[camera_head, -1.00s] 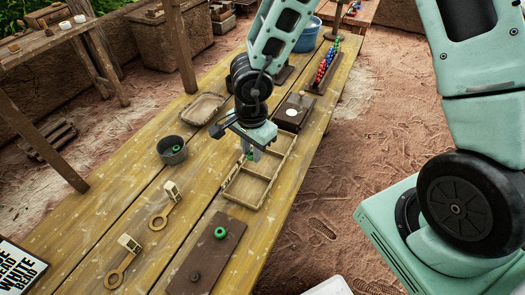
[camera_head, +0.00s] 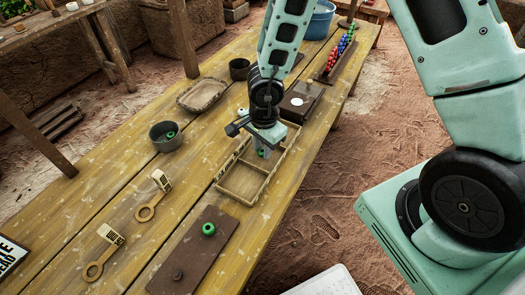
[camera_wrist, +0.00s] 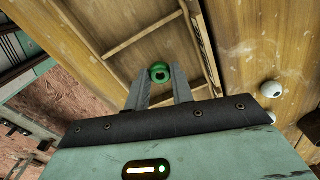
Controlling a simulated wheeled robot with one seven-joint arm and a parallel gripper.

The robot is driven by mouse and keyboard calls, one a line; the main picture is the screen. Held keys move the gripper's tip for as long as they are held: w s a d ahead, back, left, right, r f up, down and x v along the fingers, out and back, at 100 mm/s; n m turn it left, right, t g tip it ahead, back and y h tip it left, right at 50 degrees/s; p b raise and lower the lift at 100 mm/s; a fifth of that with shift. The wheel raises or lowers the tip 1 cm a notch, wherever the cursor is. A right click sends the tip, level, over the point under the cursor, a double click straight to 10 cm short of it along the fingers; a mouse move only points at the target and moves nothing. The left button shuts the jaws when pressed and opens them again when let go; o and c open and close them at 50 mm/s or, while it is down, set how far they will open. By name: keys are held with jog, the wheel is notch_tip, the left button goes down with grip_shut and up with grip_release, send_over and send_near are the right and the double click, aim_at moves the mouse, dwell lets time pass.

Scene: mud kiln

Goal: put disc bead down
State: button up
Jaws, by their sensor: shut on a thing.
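The green disc bead (camera_wrist: 160,72) sits between the two fingertips of my gripper (camera_wrist: 159,82) in the wrist view. In the head view the bead (camera_head: 262,152) shows small and partly hidden at the fingertips. My gripper (camera_head: 264,150) is shut on it and points down over the far part of a wooden divided tray (camera_head: 241,199). The tray's floor and divider (camera_wrist: 143,36) show behind the bead in the wrist view. I cannot tell whether the bead touches the floor.
A brown board (camera_head: 190,255) holds another green bead (camera_head: 208,229) and a dark knob. A grey bowl (camera_head: 158,145) with a green bead, a shallow wooden dish (camera_head: 202,94) and two labelled wooden rings (camera_head: 149,212) stand left. A bead rack (camera_head: 333,68) is at the far end.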

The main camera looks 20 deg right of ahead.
jog(key=shift+f, duration=0.35)
jog(key=shift+f, duration=0.15)
jog(key=o, duration=1)
jog(key=shift+c, duration=0.2)
